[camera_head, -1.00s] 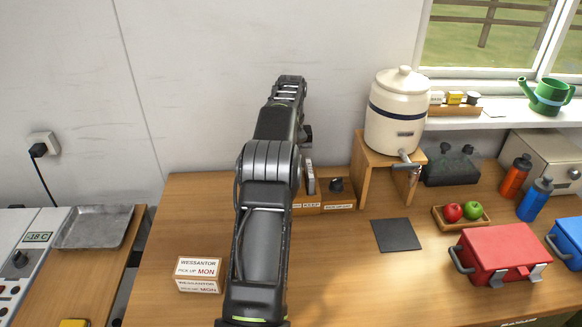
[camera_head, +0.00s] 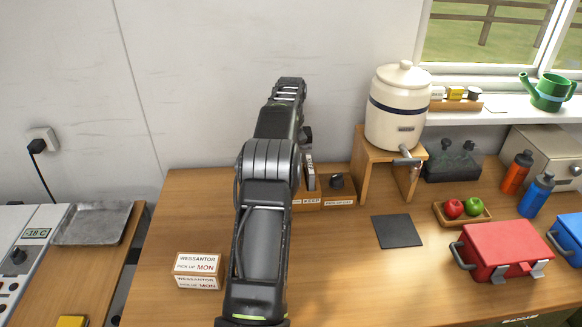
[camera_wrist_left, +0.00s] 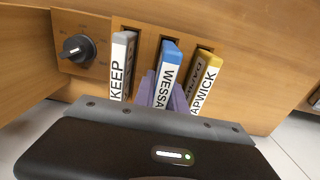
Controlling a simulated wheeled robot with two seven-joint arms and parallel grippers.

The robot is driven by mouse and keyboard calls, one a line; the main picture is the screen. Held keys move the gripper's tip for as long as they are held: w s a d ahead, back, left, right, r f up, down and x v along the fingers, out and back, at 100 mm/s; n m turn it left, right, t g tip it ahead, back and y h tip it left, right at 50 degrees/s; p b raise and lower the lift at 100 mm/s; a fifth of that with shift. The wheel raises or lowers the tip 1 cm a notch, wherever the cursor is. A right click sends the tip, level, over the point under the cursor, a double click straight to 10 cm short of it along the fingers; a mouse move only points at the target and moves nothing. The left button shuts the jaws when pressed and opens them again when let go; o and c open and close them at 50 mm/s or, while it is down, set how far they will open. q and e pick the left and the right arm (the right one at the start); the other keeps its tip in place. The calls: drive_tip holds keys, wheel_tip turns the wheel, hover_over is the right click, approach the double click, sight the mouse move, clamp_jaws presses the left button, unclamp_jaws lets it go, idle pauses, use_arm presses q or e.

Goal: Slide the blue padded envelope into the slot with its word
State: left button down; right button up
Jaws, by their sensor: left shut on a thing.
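The blue padded envelope (camera_wrist_left: 167,75) stands in the middle of the left wrist view, its white strip reading "WESSA", the rest hidden. My left gripper (camera_wrist_left: 164,94) is shut on it, with a finger on each side. The envelope is lined up with the middle opening of the wooden slot unit (camera_wrist_left: 240,97); how deep it sits I cannot tell. In the head view my left arm hides the envelope and most of the slot unit (camera_head: 338,199), whose visible labels include "KEEP". My right gripper is not in view.
A grey envelope marked "KEEP" (camera_wrist_left: 122,62) stands left of the blue one and a yellow one (camera_wrist_left: 204,70) right. A dial (camera_wrist_left: 78,48) is at far left. Small boxes (camera_head: 198,270) read "WESSANTOR PICK UP MON". A dispenser (camera_head: 397,110) stands right of the slot unit.

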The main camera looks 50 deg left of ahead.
use_arm(q)
drive_tip(key=shift+f, duration=0.6)
drive_tip(key=c, duration=1.3)
unclamp_jaws()
